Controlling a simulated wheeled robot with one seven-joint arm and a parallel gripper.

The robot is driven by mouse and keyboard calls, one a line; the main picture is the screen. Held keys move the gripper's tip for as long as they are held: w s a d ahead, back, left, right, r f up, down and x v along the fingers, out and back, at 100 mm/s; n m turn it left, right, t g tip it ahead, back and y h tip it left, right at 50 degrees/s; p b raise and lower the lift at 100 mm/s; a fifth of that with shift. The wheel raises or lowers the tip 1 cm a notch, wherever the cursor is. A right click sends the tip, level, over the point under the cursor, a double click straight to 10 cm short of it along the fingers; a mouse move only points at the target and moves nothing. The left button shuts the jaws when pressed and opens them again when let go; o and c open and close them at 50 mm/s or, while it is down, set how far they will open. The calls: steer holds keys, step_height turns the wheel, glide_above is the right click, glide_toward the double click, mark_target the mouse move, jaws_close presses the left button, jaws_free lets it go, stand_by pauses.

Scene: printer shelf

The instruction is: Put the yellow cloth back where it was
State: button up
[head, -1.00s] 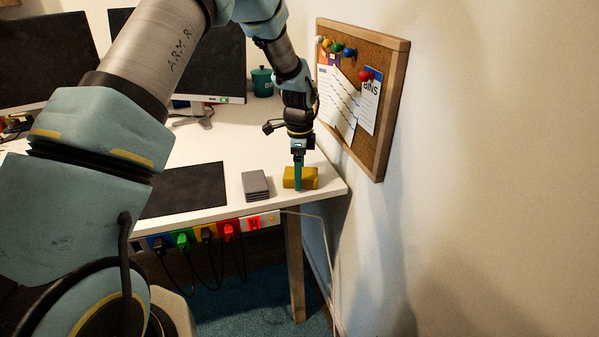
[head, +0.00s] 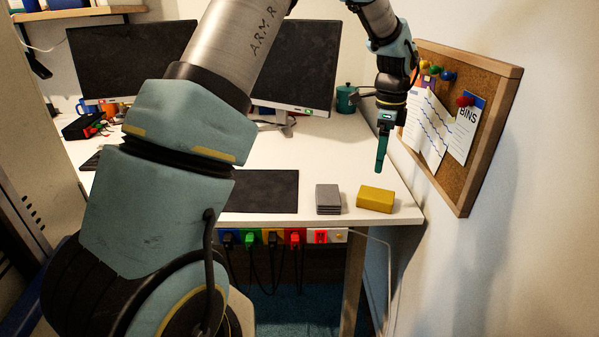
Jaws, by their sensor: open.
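The yellow cloth (head: 375,199) is a folded block lying on the white desk near its front right corner. My gripper (head: 380,166) hangs above the desk, just over and behind the cloth, with its green fingers pointing down. The fingers are apart from the cloth and hold nothing. The head view is nearly edge-on to the fingers, so the gap between them is hard to see.
A grey stack (head: 328,199) lies just left of the cloth, beside a black mat (head: 262,191). A corkboard (head: 453,179) hangs on the right wall. A teal canister (head: 346,98) and monitors (head: 293,65) stand behind. A coloured power strip (head: 321,236) runs along the desk's front edge.

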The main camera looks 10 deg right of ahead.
steer(key=s+a+r+n, duration=0.1)
steer(key=a+r+n, duration=0.1)
steer(key=a+n, duration=1.55)
steer(key=s+a+n, duration=0.1)
steer(key=s+a, duration=0.2)
steer(key=a, duration=0.3)
steer(key=s+a+f+n+t, duration=0.1)
steer(key=s+a+n, duration=0.1)
steer(key=a, duration=0.4)
steer(key=s+a+n, duration=0.2)
steer(key=s+a, duration=0.3)
steer(key=a, duration=0.2)
steer(key=shift+f+t, duration=0.2)
steer(key=shift+t, duration=0.1)
step_height(320, 180, up, 3)
steer(key=p, duration=0.2)
steer(key=shift+f+p, duration=0.2)
steer(key=shift+p, duration=0.15)
